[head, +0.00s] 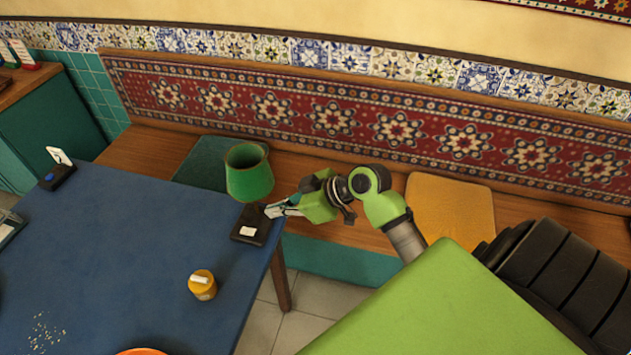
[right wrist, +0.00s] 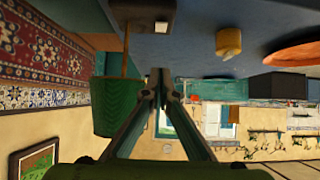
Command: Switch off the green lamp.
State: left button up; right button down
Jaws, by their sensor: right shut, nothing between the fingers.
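The green lamp stands at the right edge of the blue table (head: 120,235). Its green shade (head: 250,178) sits above a dark square base (head: 262,222) with a white switch (head: 248,231). My right gripper (head: 270,211) is shut and empty, just right of the lamp, with its tips close to the base in the picture. I cannot tell whether they touch it. In the right wrist view, the shade (right wrist: 115,105) is left of the shut fingertips (right wrist: 160,80), and the base (right wrist: 140,12) with its switch (right wrist: 161,27) is at the top. My left gripper is not in view.
A yellow pot (head: 202,287) stands nearer on the table, with an orange dish (head: 141,352) at the front edge. A black holder with a white card (head: 59,172) is at the far left. A wooden bench with cushions (head: 450,208) runs behind. The table's middle is clear.

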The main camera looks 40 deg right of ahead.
jog(key=s+d+f+m+g+h+b, duration=0.1)
jog(key=s+f+m, duration=0.1)
jog(key=f, duration=1)
jog(key=s+d+f+m+g+h+b, duration=0.1)
jog(key=s+f, duration=0.4)
jog(key=f, duration=0.7)
jog(key=s+d+f+m+g+h+b, duration=0.1)
jog(key=s+f+m+h+b, duration=0.1)
jog(key=f, duration=1)
jog(key=shift+s+d+m, duration=0.2)
jog(key=shift+s+m, duration=0.3)
jog(key=shift+s, duration=0.25)
jog(key=s+a+f+g, duration=0.1)
jog(key=s+f, duration=0.5)
jog(key=s, duration=0.4)
jog(key=s+a+f+g+h, duration=0.1)
jog(key=s+f, duration=0.5)
jog(key=s, duration=0.5)
jog(key=s+a+f+g+h, duration=0.1)
jog(key=s+f+g, duration=0.1)
jog(key=s+f, duration=0.4)
jog(key=s, duration=0.5)
jog(key=shift+a+f+n, duration=0.2)
jog(key=shift+a+n, duration=0.1)
jog(key=shift+n, duration=0.1)
jog(key=shift+s, duration=0.1)
